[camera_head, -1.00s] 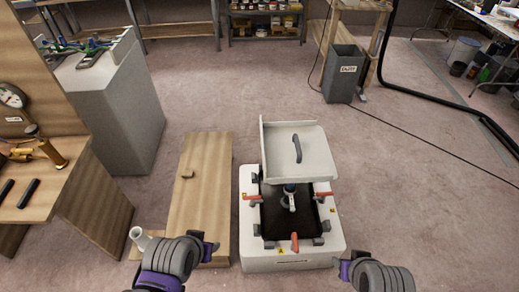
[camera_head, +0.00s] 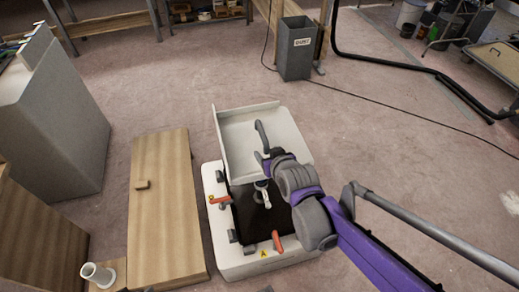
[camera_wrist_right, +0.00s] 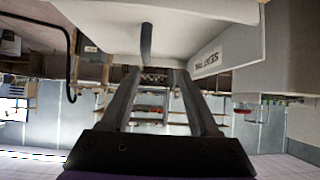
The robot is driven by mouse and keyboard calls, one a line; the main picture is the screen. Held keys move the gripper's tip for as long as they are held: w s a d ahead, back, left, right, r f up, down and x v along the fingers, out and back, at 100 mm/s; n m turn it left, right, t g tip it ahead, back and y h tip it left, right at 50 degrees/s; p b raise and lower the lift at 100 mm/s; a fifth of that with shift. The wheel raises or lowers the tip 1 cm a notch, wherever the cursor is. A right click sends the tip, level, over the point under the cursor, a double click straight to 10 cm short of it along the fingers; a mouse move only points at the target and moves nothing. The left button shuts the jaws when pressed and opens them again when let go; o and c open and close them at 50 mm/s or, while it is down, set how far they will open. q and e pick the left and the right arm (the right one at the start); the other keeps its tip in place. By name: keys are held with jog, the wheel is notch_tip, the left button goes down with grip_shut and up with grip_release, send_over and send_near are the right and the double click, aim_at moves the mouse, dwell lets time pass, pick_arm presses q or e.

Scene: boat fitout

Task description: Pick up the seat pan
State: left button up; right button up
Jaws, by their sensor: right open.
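The seat pan is a white tray-like panel (camera_head: 237,137) with raised edges and a dark upright handle (camera_head: 261,136) on top. It rests over the rear part of a white base unit (camera_head: 212,236) on the floor. My right gripper (camera_head: 268,157) is at the near end of the handle and hides part of it. In the right wrist view, the open fingers (camera_wrist_right: 155,76) point toward the handle (camera_wrist_right: 146,42), which lies ahead of the gap between them, and the seat pan (camera_wrist_right: 110,32) bears a printed label. My left gripper is out of view.
The base unit has orange levers (camera_head: 277,241) and a dark recess. A grey bin (camera_head: 295,55) stands behind. Open floor lies to the right.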

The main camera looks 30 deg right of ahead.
jog(key=b, duration=0.2)
send_near(263, 134)
jog(key=shift+m+t+h, duration=0.3)
jog(key=shift+t+h, duration=0.1)
jog(key=w+f, duration=0.3)
jog(key=shift+f, duration=0.1)
jog(key=b+x, duration=0.1)
jog(key=x, duration=0.4)
jog(key=shift+w+d+b, duration=0.35)
jog(key=shift+w, duration=0.05)
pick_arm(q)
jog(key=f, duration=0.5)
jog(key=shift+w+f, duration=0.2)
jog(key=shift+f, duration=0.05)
pick_arm(e)
grip_shut()
